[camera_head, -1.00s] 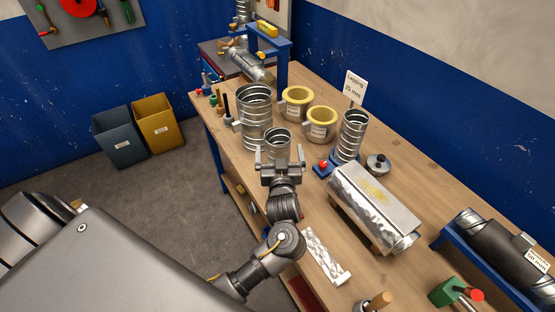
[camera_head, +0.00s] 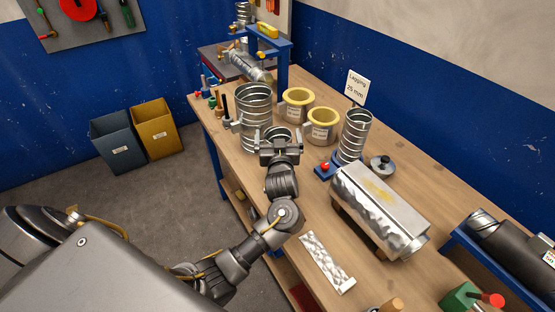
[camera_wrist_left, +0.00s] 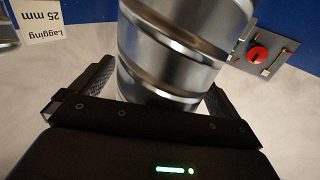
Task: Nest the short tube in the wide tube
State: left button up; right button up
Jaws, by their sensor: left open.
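The short tube (camera_head: 279,132) is a small silver spiral duct on the bench. In the head view my left gripper (camera_head: 279,143) is in front of it, with a finger on each side, and hides most of its lower part. In the left wrist view a ribbed silver tube (camera_wrist_left: 168,55), which looks like the short tube, fills the gap between the open fingers (camera_wrist_left: 158,88). I cannot tell whether the fingers touch it. The wide tube (camera_head: 254,110), a larger spiral duct with a side tab, stands upright just behind and left. My right gripper is out of view.
Two yellow-rimmed pots (camera_head: 296,104) stand behind the gripper. A narrow spiral tube (camera_head: 354,135) stands to the right, near the Lagging sign (camera_head: 356,88). A foil-wrapped block (camera_head: 380,205) and a silver strip (camera_head: 325,260) lie nearer. Bare bench shows at right.

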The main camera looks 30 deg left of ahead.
pick_arm(q)
jog(key=c, duration=1.5)
